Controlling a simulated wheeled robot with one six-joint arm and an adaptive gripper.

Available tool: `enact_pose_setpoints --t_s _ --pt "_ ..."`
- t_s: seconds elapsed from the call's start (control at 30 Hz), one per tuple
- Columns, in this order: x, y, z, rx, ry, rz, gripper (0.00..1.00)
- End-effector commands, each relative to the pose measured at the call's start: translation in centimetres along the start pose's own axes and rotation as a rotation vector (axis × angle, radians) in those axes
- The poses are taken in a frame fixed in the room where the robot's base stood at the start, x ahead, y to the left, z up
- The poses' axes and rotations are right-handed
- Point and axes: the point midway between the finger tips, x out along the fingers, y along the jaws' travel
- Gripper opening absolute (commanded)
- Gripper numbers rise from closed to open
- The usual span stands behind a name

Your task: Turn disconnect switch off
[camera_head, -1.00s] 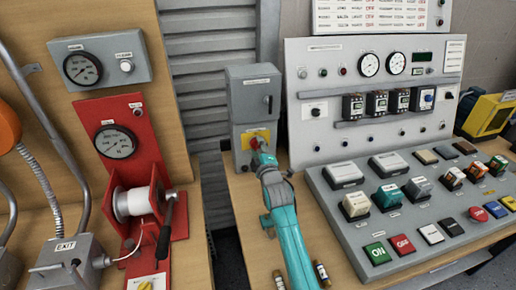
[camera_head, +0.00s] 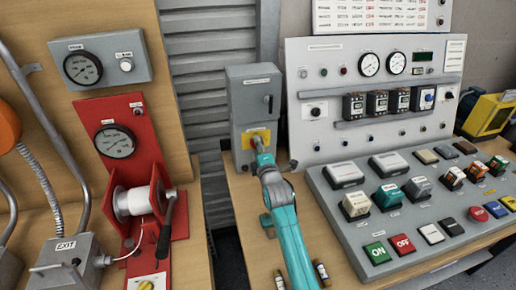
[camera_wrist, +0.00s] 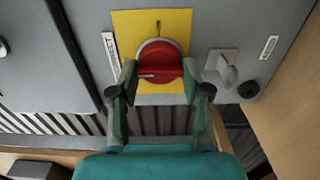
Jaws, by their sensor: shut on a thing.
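The disconnect switch is a grey box (camera_head: 240,91) at the back of the table, with a yellow plate on its lower front. The yellow plate (camera_wrist: 125,25) fills the top middle of the wrist view, with a round red knob (camera_wrist: 160,54) on it. The knob's raised grip bar lies roughly crosswise in that view. My gripper (camera_wrist: 160,72) has one finger at each side of the bar and is shut on it. In the head view my gripper (camera_head: 258,145) is at the yellow plate and hides most of the knob.
A grey control panel (camera_head: 335,85) stands just right of the switch box. A sloped button console (camera_head: 345,215) lies right of my arm. Small cylinders (camera_head: 321,272) lie on the table near my arm. A red winch stand (camera_head: 130,145) with a gauge is at left.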

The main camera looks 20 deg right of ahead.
Motion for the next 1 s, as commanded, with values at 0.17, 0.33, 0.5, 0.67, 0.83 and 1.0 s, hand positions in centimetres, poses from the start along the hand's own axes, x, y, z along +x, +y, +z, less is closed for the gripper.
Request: enact_pose_setpoints --t_s 0.17,0.33,0.5,0.67,0.83,1.0 --pt "0.0 -0.1 -0.1 0.000 0.001 -0.002 0.13" --pt "0.0 -0.1 -0.1 0.000 0.001 -0.002 0.72" --pt "0.0 -0.1 -0.1 0.001 0.001 -0.001 0.73" --pt "-0.1 -0.1 0.0 0.001 0.000 -0.001 0.73" --pt "-1.3 -0.1 0.0 0.001 0.000 0.000 0.73" --pt "-4.2 -0.2 -0.1 0.001 0.001 -0.002 0.73"
